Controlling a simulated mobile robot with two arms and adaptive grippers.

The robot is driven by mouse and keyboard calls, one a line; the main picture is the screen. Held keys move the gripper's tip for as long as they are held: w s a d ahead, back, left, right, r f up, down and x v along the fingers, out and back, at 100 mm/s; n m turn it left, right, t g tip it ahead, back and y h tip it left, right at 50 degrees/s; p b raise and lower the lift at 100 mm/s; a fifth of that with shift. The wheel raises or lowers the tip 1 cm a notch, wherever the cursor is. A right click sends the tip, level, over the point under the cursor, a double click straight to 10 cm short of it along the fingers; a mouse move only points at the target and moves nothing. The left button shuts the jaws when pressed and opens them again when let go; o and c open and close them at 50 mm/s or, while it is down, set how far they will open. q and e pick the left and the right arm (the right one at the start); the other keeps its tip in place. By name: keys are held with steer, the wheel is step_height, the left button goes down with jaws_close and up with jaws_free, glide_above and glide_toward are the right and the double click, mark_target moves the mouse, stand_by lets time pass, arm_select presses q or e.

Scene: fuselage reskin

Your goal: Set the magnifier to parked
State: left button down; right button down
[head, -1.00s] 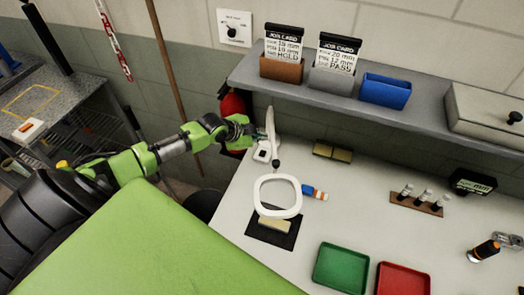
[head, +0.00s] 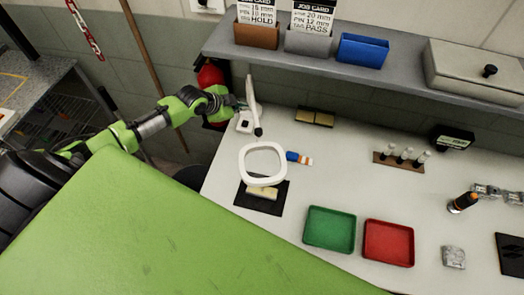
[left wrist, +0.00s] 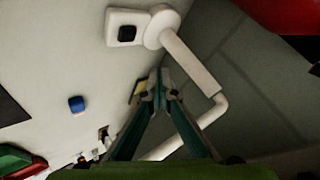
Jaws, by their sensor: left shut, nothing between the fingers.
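The magnifier is a white ring-shaped head (head: 242,166) on a white arm (head: 251,92) with a dark joint. The head hangs over a black mat (head: 243,200) with a pale block (head: 262,193) on it. Its base (head: 244,123) stands at the bench's back left and has a black square, clearer in the left wrist view (left wrist: 127,33). My left gripper (head: 237,102) is beside the upright arm, shut and empty. In the left wrist view its fingertips (left wrist: 160,82) meet near the bent white arm (left wrist: 190,62); contact is unclear. My right gripper is not in view.
A shelf (head: 390,83) with card holders and a blue bin (head: 362,48) runs above the bench. A blue-ended item (head: 298,158) lies beside the lens. Green (head: 330,229) and red (head: 389,242) trays stand in front. A red extinguisher (head: 210,75) is behind my left gripper.

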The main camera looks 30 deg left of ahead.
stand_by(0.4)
arm_select(q)
steer(key=c, duration=2.4)
jaws_free()
steer(key=o, duration=0.4)
steer(key=shift+s+d+f, duration=0.15)
steer(key=shift+s+f, duration=0.1)
steer(key=shift+f, duration=0.05)
steer(key=shift+o, duration=0.2)
steer(key=s+d+f+n+t+b, duration=0.1)
steer(key=s+f+n+t+b, duration=0.1)
steer(key=s+b, duration=0.15)
steer(key=n+t+h+b, duration=0.4)
steer(key=t+h+b, duration=0.1)
steer(key=h, duration=0.1)
glide_toward(259, 132)
steer(key=x, duration=0.7)
steer(key=f+p+x, duration=0.1)
steer(key=x, duration=0.2)
steer(key=shift+w+a, duration=0.2)
steer(key=shift+w, duration=0.1)
jaws_close()
